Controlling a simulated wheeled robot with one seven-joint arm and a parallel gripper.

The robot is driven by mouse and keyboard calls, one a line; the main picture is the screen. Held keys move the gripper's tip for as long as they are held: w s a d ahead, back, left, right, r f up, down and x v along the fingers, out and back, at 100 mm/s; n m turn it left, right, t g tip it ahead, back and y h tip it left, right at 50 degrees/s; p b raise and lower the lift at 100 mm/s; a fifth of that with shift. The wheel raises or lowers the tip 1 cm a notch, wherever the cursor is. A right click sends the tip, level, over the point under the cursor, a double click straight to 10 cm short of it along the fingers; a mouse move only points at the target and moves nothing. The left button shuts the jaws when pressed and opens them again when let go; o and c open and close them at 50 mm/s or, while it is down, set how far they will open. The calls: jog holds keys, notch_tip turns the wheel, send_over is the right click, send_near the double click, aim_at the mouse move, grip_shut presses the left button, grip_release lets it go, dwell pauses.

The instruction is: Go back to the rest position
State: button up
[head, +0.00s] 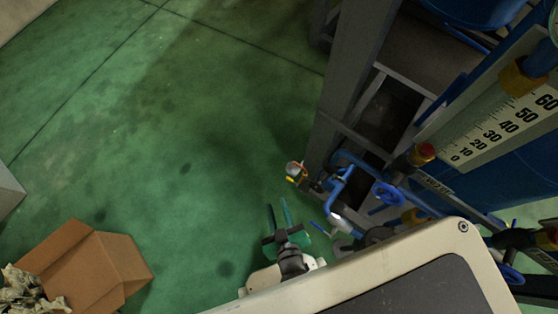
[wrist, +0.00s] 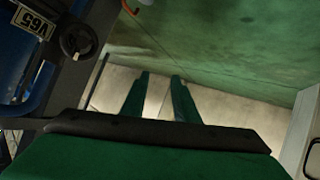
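My gripper (head: 278,215) shows in the head view just beyond the edge of my own light body panel, over the green floor. Its two green fingers are apart with nothing between them. In the wrist view the gripper (wrist: 158,82) also shows its two green fingers spread, with bare floor and a pale surface behind them. The gripper is to the left of the blue pipework and touches nothing that I can see.
Blue pipes with a blue handwheel (head: 388,194) stand close right of my gripper, beside a grey steel frame (head: 350,75). A scale board (head: 505,125) is at upper right. An open cardboard box (head: 85,265) lies lower left. The green floor (head: 170,130) between is clear.

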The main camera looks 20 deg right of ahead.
jog(key=shift+s+a+r, duration=0.2)
jog(key=shift+s+r, duration=0.05)
jog(key=shift+r, duration=0.15)
dwell(0.3)
jog(key=s+a+r+m+t, duration=0.1)
jog(key=s+a+r, duration=0.1)
jog(key=r, duration=0.5)
jog(key=s+a+r+t+y, duration=0.1)
jog(key=s+a+r+t, duration=0.1)
jog(key=r, duration=0.4)
jog(key=shift+s+a+r+m, duration=0.4)
jog(key=shift+s+a, duration=0.2)
jog(key=shift+a, duration=0.3)
jog(key=shift+d, duration=0.1)
